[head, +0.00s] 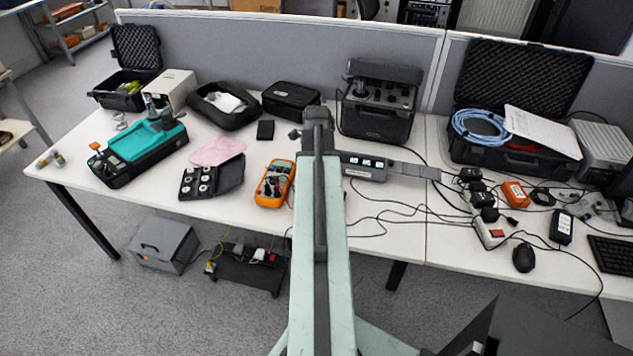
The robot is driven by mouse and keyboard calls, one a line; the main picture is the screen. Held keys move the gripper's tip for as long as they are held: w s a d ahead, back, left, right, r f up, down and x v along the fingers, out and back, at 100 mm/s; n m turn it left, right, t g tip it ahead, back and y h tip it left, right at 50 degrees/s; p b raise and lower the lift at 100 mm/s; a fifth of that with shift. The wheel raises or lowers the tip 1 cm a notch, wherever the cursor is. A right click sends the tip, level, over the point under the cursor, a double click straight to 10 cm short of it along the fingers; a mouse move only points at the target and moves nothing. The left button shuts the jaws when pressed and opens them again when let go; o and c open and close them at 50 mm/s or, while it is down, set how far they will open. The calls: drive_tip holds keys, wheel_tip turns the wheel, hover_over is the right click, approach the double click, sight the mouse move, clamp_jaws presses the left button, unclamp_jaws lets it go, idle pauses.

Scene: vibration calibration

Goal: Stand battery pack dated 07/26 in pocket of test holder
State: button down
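I cannot make out any date, so I cannot tell which thing is the battery pack dated 07/26. Candidates are a black block with a white label (562,227) and an orange block (514,195), both lying on the right part of the table. I cannot tell the test holder for sure. A long grey device with small lit windows (362,166) lies at the table's middle, just right of my arm. A teal and black unit (140,155) stands at the left. My pale green arm rises up the middle; I cannot make out my gripper at its end.
An orange multimeter (275,184) lies left of my arm, beside an open black case (211,178). Cables cross the right half, near several small black blocks (478,186) and a mouse (524,257). A large open case (512,110) stands behind. The table's front left is fairly clear.

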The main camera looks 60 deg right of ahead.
drive_tip(key=shift+f+b, duration=0.4)
drive_tip(key=shift+f, duration=0.1)
drive_tip(key=c, duration=0.7)
unclamp_jaws()
wheel_tip(320, 180, up, 8)
drive_tip(key=p, duration=0.8)
drive_tip(key=shift+r, duration=0.1)
idle(0.4)
